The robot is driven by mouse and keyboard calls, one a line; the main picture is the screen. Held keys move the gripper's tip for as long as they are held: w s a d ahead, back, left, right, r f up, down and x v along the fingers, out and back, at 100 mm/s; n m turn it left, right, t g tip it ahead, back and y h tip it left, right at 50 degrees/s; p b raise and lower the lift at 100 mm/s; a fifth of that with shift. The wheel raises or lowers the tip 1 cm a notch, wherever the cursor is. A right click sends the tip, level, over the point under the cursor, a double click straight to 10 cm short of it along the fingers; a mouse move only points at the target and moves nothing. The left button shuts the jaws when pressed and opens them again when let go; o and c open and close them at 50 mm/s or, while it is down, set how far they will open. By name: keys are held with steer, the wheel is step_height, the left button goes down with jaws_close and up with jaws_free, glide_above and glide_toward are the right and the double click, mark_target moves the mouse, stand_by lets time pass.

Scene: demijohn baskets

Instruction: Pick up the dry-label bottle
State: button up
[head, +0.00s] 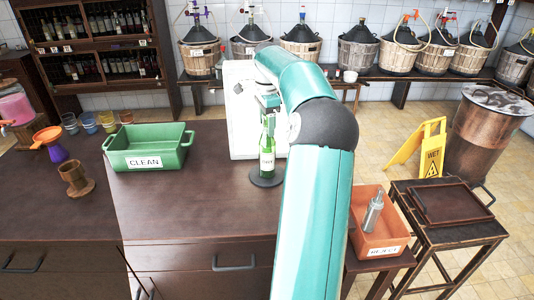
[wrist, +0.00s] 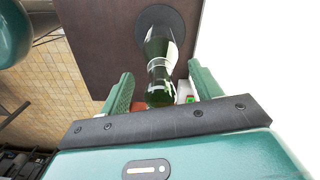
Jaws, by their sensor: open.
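A green bottle (head: 267,160) with a pale label stands upright on a dark round pad (head: 266,181) near the right end of the brown counter. Whether the label is dry does not show. My gripper (head: 268,104) is above it, around the height of its neck, partly hidden by my arm. In the wrist view the jaws (wrist: 161,88) are open, one finger on each side of the bottle (wrist: 160,65). I cannot tell whether either finger touches the glass. The pad (wrist: 175,24) shows beyond it.
A white box-like unit (head: 241,110) stands close behind the bottle. A green CLEAN bin (head: 181,151) is on the counter's left. An orange REJECT bin (head: 370,240) holding a grey bottle (head: 373,212) sits low at right. A yellow wet-floor sign (head: 430,150) stands beyond.

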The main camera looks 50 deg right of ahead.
step_height(320, 180, down, 2)
steer(key=shift+f, duration=0.1)
steer(key=shift+c, duration=0.2)
jaws_close()
